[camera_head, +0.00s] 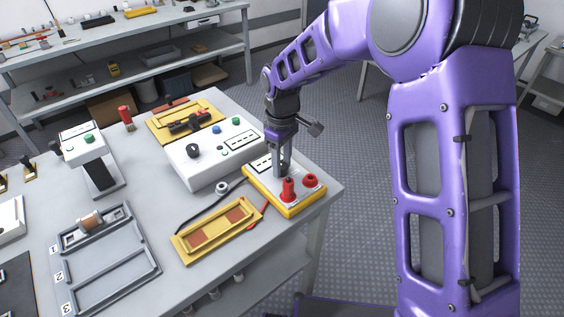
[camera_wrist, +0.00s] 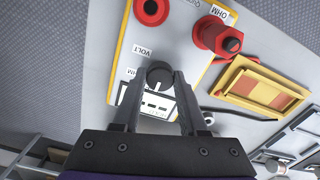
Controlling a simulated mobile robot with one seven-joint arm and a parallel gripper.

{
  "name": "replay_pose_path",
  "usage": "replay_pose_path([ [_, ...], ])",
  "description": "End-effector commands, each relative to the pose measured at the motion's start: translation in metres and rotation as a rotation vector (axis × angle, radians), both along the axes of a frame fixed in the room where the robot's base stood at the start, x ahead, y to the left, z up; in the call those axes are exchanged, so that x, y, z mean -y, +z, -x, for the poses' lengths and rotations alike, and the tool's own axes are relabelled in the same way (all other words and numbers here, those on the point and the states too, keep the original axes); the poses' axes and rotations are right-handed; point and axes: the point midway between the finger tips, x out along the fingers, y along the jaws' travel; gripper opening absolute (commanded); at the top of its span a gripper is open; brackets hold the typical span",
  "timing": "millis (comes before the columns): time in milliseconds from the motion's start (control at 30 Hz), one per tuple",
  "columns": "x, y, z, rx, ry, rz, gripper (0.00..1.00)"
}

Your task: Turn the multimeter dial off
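The multimeter (camera_head: 287,191) is a yellow-edged box with a pale top at the table's right front corner. In the wrist view its pale face (camera_wrist: 180,22) shows OHM and VOLT labels, a display and a black round dial (camera_wrist: 158,73) with a white mark pointing down toward the display. My gripper (camera_wrist: 160,76) points down over the meter, with one fingertip on each side of the dial. I cannot tell whether the fingertips press on it or leave a small gap.
Two red plugs (camera_head: 289,189) (camera_head: 311,180) stand on the meter's front part, close to my gripper. A white box with knobs (camera_head: 213,153) stands behind it. A yellow tray (camera_head: 217,229) lies in front, and a grey numbered tray (camera_head: 103,262) is at left.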

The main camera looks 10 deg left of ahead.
Motion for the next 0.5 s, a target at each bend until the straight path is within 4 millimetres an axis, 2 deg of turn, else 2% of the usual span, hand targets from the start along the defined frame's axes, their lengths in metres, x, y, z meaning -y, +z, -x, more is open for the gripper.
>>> replay_pose_path([
  [33,-0.0006,0.0009,-0.0004,0.002,0.001,-0.001,0.52],
  [133,-0.0004,0.0007,-0.0002,0.001,0.0,0.0,0.7],
  [500,-0.0001,0.0045,-0.0003,0.001,-0.002,0.0,0.71],
])
